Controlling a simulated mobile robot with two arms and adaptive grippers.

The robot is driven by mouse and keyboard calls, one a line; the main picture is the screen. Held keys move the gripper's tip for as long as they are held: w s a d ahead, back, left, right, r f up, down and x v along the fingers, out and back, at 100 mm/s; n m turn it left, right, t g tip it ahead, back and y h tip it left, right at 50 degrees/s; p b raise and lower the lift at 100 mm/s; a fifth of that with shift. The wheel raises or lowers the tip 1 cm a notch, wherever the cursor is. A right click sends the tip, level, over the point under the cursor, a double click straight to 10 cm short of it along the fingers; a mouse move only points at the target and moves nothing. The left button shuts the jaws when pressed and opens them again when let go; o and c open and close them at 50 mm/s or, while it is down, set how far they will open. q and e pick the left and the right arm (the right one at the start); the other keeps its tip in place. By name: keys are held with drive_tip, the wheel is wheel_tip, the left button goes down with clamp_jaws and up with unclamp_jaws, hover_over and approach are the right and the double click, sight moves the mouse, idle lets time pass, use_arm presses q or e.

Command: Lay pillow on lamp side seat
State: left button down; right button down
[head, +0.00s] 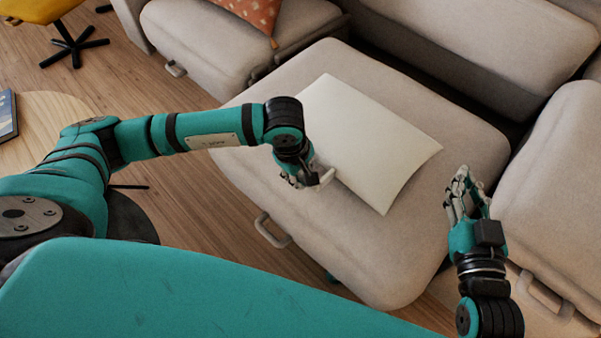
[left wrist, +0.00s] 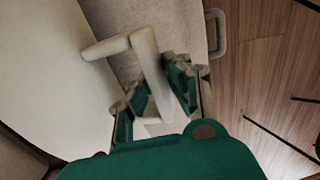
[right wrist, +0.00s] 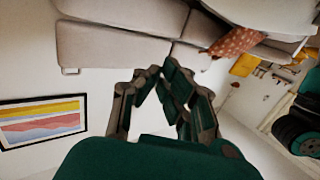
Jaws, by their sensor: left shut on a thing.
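A large, flat off-white pillow (head: 365,140) lies on the middle beige seat (head: 395,275), with its right corner slightly lifted. My left gripper (head: 315,180) is at the pillow's near left edge. It is shut on a pale T-shaped handle, seen between its fingers in the left wrist view (left wrist: 148,65); the join to the pillow is not clear. The pillow (left wrist: 50,70) fills the left of that view. My right gripper (head: 463,185) is empty above the seat's right side, apart from the pillow. Its fingertips meet or nearly meet in the right wrist view (right wrist: 160,70). No lamp is recognisable.
Another beige seat (head: 205,40) at the upper left bears an orange patterned cushion (head: 255,12). A beige backrest (head: 470,45) stands behind, and more seating (head: 555,185) is at the right. A round wooden table (head: 45,110) with a book is at the left. Wood floor (head: 190,230) lies between.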

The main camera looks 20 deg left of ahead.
use_arm(q)
drive_tip(key=c, duration=1.3)
unclamp_jaws()
drive_tip(key=shift+r, duration=0.1)
